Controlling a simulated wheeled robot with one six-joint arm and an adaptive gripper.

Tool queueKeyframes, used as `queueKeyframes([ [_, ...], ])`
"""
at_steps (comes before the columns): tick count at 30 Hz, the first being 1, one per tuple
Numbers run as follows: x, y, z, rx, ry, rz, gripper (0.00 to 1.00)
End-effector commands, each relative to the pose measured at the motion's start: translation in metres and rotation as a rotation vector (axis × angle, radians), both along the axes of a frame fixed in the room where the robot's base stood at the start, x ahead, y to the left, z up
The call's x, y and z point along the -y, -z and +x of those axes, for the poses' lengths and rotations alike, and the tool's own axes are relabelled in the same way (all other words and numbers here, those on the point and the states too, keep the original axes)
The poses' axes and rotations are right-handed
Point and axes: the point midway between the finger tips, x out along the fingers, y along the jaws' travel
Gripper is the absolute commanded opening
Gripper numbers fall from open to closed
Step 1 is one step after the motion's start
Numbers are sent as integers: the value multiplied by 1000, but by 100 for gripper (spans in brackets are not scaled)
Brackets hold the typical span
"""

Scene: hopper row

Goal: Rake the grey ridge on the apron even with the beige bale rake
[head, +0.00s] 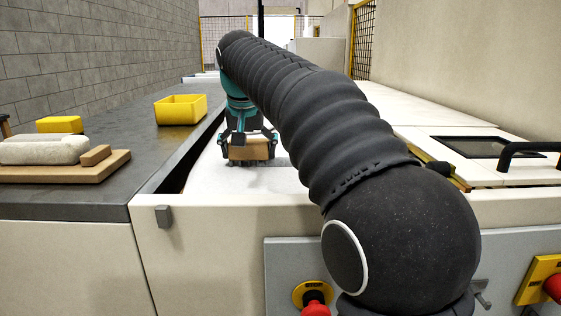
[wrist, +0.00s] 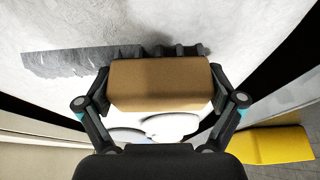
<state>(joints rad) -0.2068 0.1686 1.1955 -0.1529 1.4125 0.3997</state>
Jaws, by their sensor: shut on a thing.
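My gripper (wrist: 160,100) is shut on the tan block of the bale rake (wrist: 160,78), one finger on each side of it. In the head view my gripper (head: 248,138) holds the rake (head: 250,151) low over the white apron (head: 290,181), with dark tines or material at its lower edge. I cannot tell whether it touches the surface. In the wrist view a grey ridge (wrist: 70,63) with a jagged edge runs as a band to the left of the rake.
A dark grey counter (head: 130,187) lies left of the apron, with a yellow open bin (head: 180,110), a yellow block (head: 59,125) and a pale roll (head: 40,150) on a brown board (head: 60,174). A white cover with a black handle (head: 520,150) stands right. My arm hides part of the apron.

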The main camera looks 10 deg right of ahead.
Motion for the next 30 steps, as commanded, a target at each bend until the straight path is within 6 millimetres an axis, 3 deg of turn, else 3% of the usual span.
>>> queueKeyframes([
  [17,1,1,0,-2,0,-1,54],
  [30,34,1,-7,-3,4,-1,54],
])
